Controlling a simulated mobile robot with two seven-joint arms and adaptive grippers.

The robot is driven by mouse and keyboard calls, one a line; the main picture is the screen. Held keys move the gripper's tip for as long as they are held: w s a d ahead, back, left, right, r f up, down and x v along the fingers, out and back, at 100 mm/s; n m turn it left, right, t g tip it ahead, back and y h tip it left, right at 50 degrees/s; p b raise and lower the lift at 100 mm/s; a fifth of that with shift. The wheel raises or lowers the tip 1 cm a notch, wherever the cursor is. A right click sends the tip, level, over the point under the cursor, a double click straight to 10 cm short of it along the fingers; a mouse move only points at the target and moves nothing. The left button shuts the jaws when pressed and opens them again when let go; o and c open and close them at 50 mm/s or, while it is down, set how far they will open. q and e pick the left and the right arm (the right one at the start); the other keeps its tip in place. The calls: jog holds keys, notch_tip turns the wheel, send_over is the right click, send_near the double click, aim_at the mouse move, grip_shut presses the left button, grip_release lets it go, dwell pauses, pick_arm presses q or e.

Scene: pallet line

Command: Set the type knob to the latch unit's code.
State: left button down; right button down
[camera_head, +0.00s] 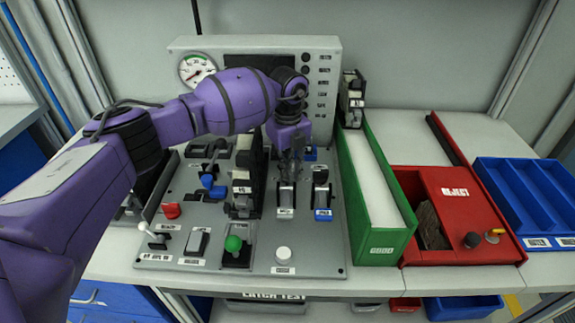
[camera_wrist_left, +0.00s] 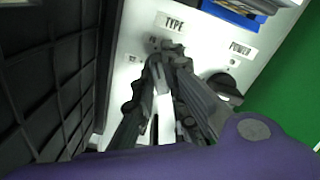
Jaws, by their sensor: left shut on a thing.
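My left gripper (camera_wrist_left: 165,62) points down at the test panel, just below the TYPE label (camera_wrist_left: 173,22) in the wrist view. Its fingers are shut on the type knob (camera_wrist_left: 166,45), a small dark knob mostly hidden between them; its pointer and setting cannot be read. In the head view, the left gripper (camera_head: 290,165) is over the right half of the grey panel (camera_head: 320,255). A dark latch unit with a white label (camera_head: 241,188) stands left of the gripper; its code is too small to read surely. My right gripper is out of view.
A dark POWER knob (camera_wrist_left: 224,86) lies right of the gripper. A green tray (camera_head: 385,245), a red REJECT box (camera_head: 460,180) and a blue tray (camera_head: 530,195) stand to the right. Another dark unit (camera_head: 351,98) is at the green tray's far end. A gauge (camera_head: 197,69) is behind.

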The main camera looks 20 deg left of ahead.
aim_at(288, 170)
pick_arm(q)
jog(key=shift+w+r, duration=0.1)
jog(key=shift+r, duration=0.05)
jog(key=c, duration=1.8)
grip_release()
jog(key=shift+o, duration=0.2)
notch_tip(288, 170, up, 12)
